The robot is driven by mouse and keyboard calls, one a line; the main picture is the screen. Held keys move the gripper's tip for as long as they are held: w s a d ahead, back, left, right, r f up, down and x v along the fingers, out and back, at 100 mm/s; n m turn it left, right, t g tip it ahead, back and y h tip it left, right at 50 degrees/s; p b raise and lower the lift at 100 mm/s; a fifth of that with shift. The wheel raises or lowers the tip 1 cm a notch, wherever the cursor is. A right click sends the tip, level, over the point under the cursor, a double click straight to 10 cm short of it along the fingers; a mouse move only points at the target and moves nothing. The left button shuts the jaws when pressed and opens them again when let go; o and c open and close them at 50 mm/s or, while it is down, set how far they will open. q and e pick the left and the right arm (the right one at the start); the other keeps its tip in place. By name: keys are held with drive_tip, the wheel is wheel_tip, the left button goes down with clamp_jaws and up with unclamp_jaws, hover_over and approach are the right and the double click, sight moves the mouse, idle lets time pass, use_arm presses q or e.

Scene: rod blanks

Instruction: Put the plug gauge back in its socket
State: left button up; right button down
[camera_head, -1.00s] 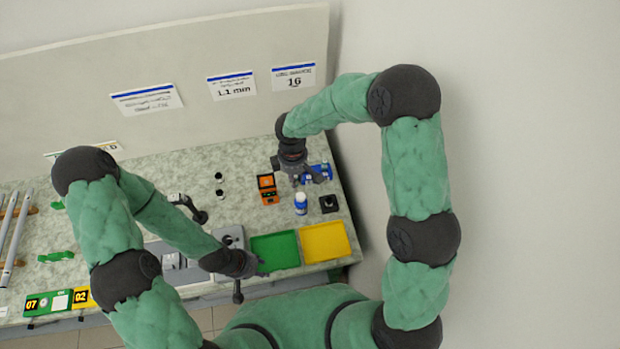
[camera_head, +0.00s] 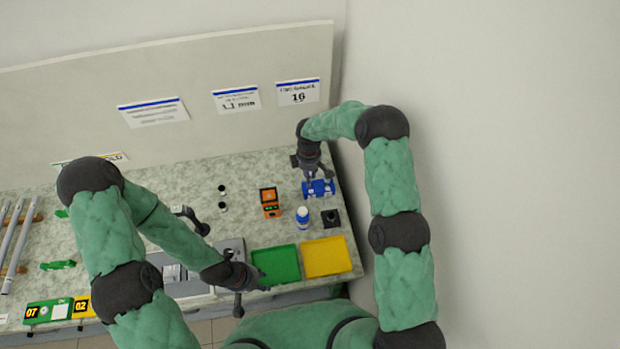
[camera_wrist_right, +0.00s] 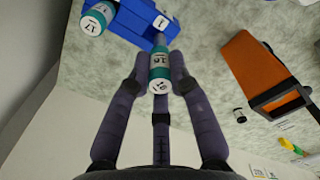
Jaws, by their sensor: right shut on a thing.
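My right gripper (camera_head: 312,180) is at the blue gauge rack (camera_head: 325,190) at the back right of the bench. In the right wrist view its fingers (camera_wrist_right: 160,75) are shut on a plug gauge (camera_wrist_right: 159,62) with a teal band and a white end marked 16. The blue rack (camera_wrist_right: 135,22) lies just beyond the held gauge. A second gauge marked 17 (camera_wrist_right: 97,20) stands in the rack. Whether the held gauge touches the rack or is in a socket cannot be told. My left gripper (camera_head: 245,276) is near the front edge; its fingers are too small to read.
An orange device (camera_head: 270,202) stands left of the rack; it also shows in the right wrist view (camera_wrist_right: 255,70). A blue-and-white bottle (camera_head: 303,217) and a black block (camera_head: 331,218) stand in front. Green (camera_head: 276,265) and yellow (camera_head: 326,257) trays lie at the front.

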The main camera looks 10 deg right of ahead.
drive_tip(key=shift+w+d+f, duration=0.1)
drive_tip(key=shift+w+f, duration=0.1)
drive_tip(key=shift+f, duration=0.5)
drive_tip(key=shift+w+d+f, duration=0.1)
drive_tip(key=shift+w+f, duration=0.05)
drive_tip(key=shift+f, duration=0.6)
drive_tip(key=shift+w+d+f, duration=0.1)
drive_tip(key=shift+w+f, duration=0.1)
drive_tip(key=shift+f, duration=0.5)
drive_tip(key=shift+f, duration=0.15)
drive_tip(key=c, duration=1.1)
unclamp_jaws()
wheel_tip(320, 180, up, 12)
drive_tip(key=shift+r, duration=0.15)
